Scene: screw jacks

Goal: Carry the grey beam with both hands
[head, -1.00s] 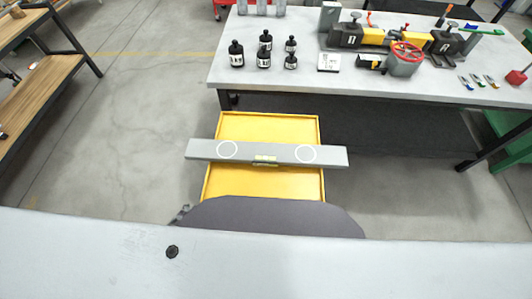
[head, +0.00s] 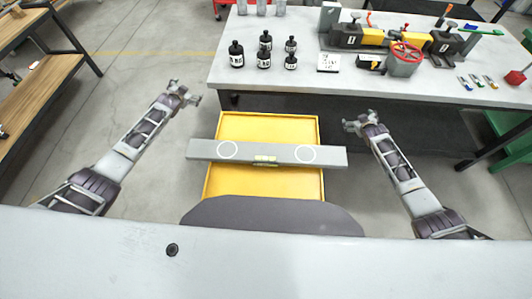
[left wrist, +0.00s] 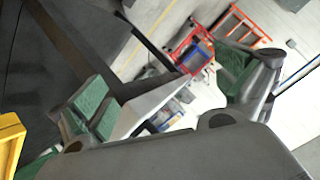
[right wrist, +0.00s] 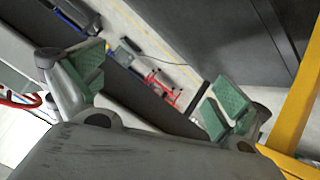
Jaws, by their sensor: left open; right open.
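The grey beam (head: 275,154) lies crosswise on the yellow tray (head: 214,185) in the head view, its ends past the tray's sides. It has two white rings and a small yellowish label between them. My left gripper (head: 190,92) is open and empty, up and left of the beam's left end. My right gripper (head: 353,120) is open and empty, above and right of its right end. Both are apart from the beam. The left wrist view shows the left jaws (left wrist: 165,90) spread, and the right wrist view shows the right jaws (right wrist: 150,100) spread.
A workbench (head: 280,85) stands behind the tray, with black bottles (head: 237,54), a red handwheel device (head: 405,58) and other tools. A wooden shelf (head: 35,90) stands at the left. Floor is clear left of the tray.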

